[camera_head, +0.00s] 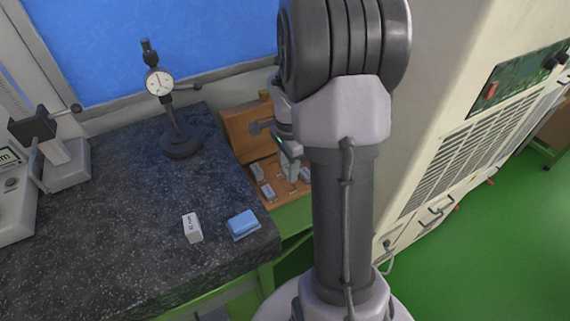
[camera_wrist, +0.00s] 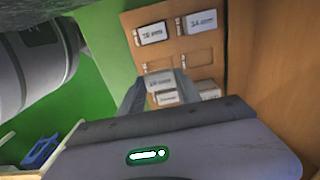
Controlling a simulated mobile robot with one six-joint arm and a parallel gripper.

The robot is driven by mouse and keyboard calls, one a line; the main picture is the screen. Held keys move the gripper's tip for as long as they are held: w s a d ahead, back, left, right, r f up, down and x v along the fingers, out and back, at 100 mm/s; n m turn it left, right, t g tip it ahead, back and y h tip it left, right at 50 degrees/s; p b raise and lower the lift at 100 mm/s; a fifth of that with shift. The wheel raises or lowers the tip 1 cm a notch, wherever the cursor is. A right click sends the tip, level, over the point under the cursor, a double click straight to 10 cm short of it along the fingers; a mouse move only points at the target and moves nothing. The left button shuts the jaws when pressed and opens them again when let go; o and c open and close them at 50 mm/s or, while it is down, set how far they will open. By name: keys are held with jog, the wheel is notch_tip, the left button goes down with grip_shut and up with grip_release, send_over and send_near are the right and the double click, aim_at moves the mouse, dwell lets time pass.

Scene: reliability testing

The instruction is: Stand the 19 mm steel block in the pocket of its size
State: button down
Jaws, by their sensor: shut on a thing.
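My gripper (camera_wrist: 160,92) is shut on a steel block (camera_wrist: 160,78) in the wrist view. Its label is partly legible and appears to read 19 mm. The block is over the wooden case (camera_wrist: 176,40), just below two empty pockets as pictured, the left (camera_wrist: 152,57) and the right (camera_wrist: 194,58). I cannot tell whether the block touches the case. In the head view my gripper (camera_head: 290,168) is over the same case (camera_head: 243,128), partly hidden behind my arm.
Other labelled blocks sit in the case, at upper left (camera_wrist: 151,33), upper right (camera_wrist: 202,23) and lower right (camera_wrist: 208,88). On the dark granite surface (camera_head: 110,220) are a white box (camera_head: 192,227), a blue item (camera_head: 243,224) and a dial gauge stand (camera_head: 180,143). A large cabinet (camera_head: 440,110) stands at right.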

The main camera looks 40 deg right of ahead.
aim_at(288, 185)
jog(key=shift+f+b, duration=1.05)
jog(key=shift+f, duration=0.85)
jog(key=shift+w+f+b, duration=0.1)
jog(key=shift+f+b, duration=0.45)
jog(key=shift+f, duration=0.05)
jog(key=c, duration=0.8)
grip_release()
jog(key=shift+o, duration=0.2)
